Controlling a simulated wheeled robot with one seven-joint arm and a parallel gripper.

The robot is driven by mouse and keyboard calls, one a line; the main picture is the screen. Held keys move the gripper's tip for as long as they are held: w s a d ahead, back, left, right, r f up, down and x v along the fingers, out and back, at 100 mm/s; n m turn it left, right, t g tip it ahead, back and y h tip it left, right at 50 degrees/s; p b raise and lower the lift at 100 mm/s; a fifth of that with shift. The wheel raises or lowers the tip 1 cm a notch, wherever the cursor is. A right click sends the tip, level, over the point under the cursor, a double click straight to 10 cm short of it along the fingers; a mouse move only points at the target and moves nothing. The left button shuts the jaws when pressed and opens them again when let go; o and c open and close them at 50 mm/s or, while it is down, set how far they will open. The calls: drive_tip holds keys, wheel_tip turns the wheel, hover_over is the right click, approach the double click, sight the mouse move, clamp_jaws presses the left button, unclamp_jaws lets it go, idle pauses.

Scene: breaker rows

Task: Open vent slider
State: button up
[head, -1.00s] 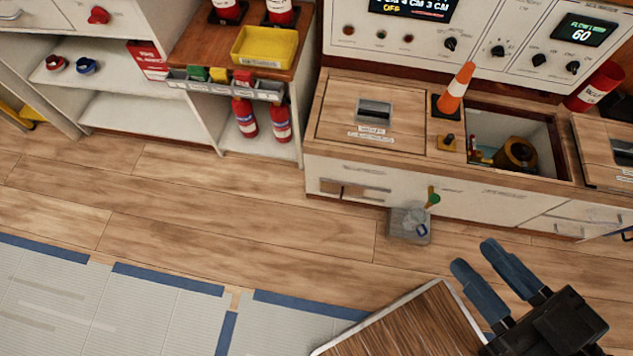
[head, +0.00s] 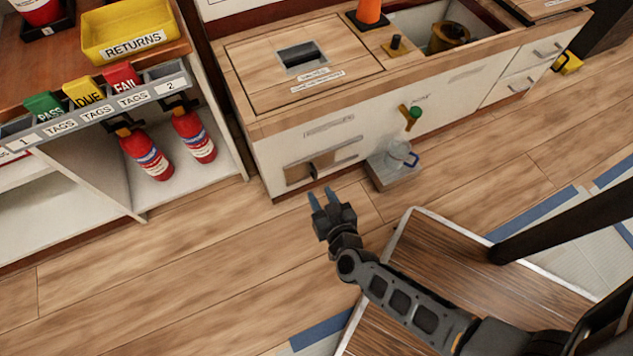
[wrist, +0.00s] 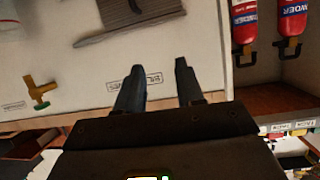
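My gripper (head: 322,196) is in front of and below the vent in the head view. In the wrist view my gripper (wrist: 156,78) has its two blue-grey fingers apart with nothing between them, pointing toward the cabinet front. It appears apart from the slider.
A brass tap with a green handle (head: 411,114) sticks out right of the vent, above a clear jug (head: 398,156) on a grey block. Red extinguishers (head: 147,155) stand on the shelf at left.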

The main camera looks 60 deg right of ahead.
drive_tip(key=g+h+b, duration=0.1)
drive_tip(key=b, duration=0.1)
approach(316, 173)
drive_tip(key=shift+m+g, duration=0.3)
drive_tip(key=shift+m, duration=0.1)
drive_tip(key=b+x, duration=0.3)
drive_tip(key=x, duration=0.6)
drive_tip(key=shift+w+r+b, duration=0.1)
drive_tip(key=shift+b, duration=0.3)
clamp_jaws()
